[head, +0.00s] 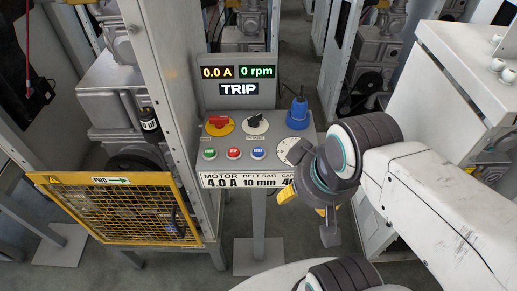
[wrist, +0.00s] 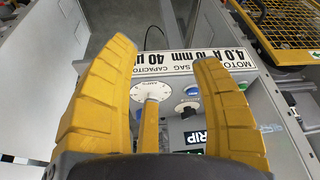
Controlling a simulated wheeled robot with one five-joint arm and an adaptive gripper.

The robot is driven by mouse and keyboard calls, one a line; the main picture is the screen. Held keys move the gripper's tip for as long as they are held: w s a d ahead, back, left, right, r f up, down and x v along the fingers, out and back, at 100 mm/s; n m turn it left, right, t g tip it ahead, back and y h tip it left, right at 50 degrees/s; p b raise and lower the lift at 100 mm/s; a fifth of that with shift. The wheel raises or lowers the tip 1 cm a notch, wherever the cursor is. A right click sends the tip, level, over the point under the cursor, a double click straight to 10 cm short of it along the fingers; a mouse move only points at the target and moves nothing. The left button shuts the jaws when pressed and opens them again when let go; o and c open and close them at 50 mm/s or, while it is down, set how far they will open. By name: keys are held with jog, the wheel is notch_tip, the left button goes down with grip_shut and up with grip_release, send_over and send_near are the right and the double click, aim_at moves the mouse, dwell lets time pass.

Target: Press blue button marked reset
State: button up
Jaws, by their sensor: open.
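The blue button (head: 258,153) marked RESET is the right one in a row on the grey sloped control panel (head: 185,135). A red button (head: 233,153) and a green button (head: 209,153) are to its left. In the wrist view the blue button (wrist: 192,90) shows beside my right-hand finger. My gripper (head: 305,204) is over the panel's front right corner, right of and apart from the button. In the wrist view my gripper (wrist: 165,54) has its yellow fingers wide apart, with nothing held.
The display (head: 238,89) reads 0.0 A, 0 rpm and TRIP. A red-yellow switch (head: 219,125), black selector (head: 256,124), blue connector (head: 298,114) and white dial (head: 288,150) crowd the panel; the dial also shows in the wrist view (wrist: 152,90). A yellow mesh guard (head: 115,212) stands left.

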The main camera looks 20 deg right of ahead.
grip_shut()
dwell(0.3)
dwell(1.3)
